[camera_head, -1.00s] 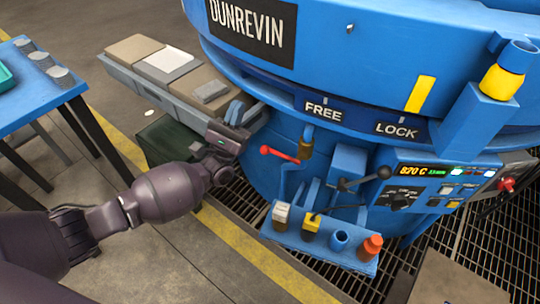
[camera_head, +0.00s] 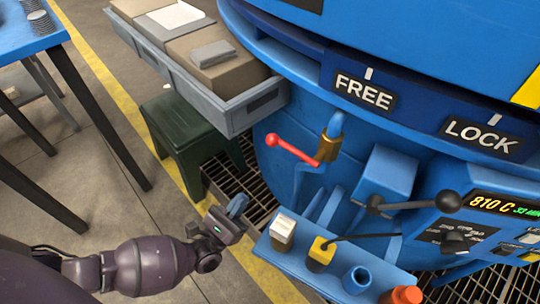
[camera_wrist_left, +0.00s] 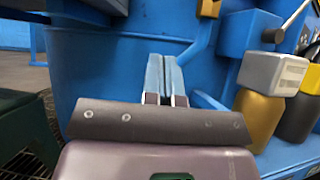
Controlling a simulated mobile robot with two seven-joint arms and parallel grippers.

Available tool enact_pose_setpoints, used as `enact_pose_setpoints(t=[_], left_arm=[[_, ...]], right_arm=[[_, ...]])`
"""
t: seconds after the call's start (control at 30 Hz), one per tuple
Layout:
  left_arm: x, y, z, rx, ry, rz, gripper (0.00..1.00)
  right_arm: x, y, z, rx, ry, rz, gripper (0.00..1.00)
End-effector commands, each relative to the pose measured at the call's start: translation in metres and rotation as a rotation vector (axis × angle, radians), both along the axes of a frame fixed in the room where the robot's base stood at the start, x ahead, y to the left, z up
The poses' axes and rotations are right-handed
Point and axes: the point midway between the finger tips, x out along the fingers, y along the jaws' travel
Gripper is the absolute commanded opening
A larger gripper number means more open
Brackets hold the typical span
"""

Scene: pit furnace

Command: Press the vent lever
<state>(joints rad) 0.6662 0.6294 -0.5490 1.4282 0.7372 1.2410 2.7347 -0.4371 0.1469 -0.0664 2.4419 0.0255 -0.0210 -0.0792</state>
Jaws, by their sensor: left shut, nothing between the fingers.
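Two levers show on the blue furnace, and neither carries a readable vent label. One has a red handle (camera_head: 291,151) on a brass body (camera_head: 328,146) below the FREE sign. The other has a black knob (camera_head: 447,201) and a dark rod, further right; a black-knobbed rod (camera_wrist_left: 274,35) also shows in the left wrist view. My left gripper (camera_head: 238,205) is shut and empty, below and left of the red handle and apart from it. Its blue-grey fingers (camera_wrist_left: 165,76) lie together, pointing at the furnace wall. My right gripper is out of view.
A blue shelf (camera_head: 292,262) holds a white-topped block (camera_head: 283,230), a yellow one (camera_head: 321,254), a blue cup (camera_head: 357,280) and an orange-topped piece, right of my gripper. A grey tray (camera_head: 232,112) and green stool (camera_head: 190,135) stand behind it. A blue table is far left.

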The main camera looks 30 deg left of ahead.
Motion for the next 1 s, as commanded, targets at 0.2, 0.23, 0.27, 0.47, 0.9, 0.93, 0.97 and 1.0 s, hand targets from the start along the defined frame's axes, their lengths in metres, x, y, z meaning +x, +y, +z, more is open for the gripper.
enact_pose_setpoints(t=[0.2,0.23,0.27,0.47,0.9,0.93,0.97,1.0], left_arm=[[0.000,0.000,0.000,0.000,0.000,0.000,0.00],[0.000,0.000,0.000,0.000,0.000,0.000,0.00],[0.000,0.000,0.000,0.000,0.000,0.000,0.00],[0.004,-0.001,0.002,0.000,-0.001,0.000,0.00],[0.057,-0.015,0.039,-0.001,-0.003,0.000,0.00],[0.062,-0.016,0.042,-0.001,-0.002,-0.001,0.00],[0.066,-0.017,0.045,-0.002,-0.002,0.000,0.00],[0.072,-0.018,0.049,-0.002,-0.002,0.000,0.00]], right_arm=[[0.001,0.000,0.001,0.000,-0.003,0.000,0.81],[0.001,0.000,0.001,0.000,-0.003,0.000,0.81],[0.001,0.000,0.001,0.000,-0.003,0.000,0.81],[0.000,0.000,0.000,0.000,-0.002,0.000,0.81],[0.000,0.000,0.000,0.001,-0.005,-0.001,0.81],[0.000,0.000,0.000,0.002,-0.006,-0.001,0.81],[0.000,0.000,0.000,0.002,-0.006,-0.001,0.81],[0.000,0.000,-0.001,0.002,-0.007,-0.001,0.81]])
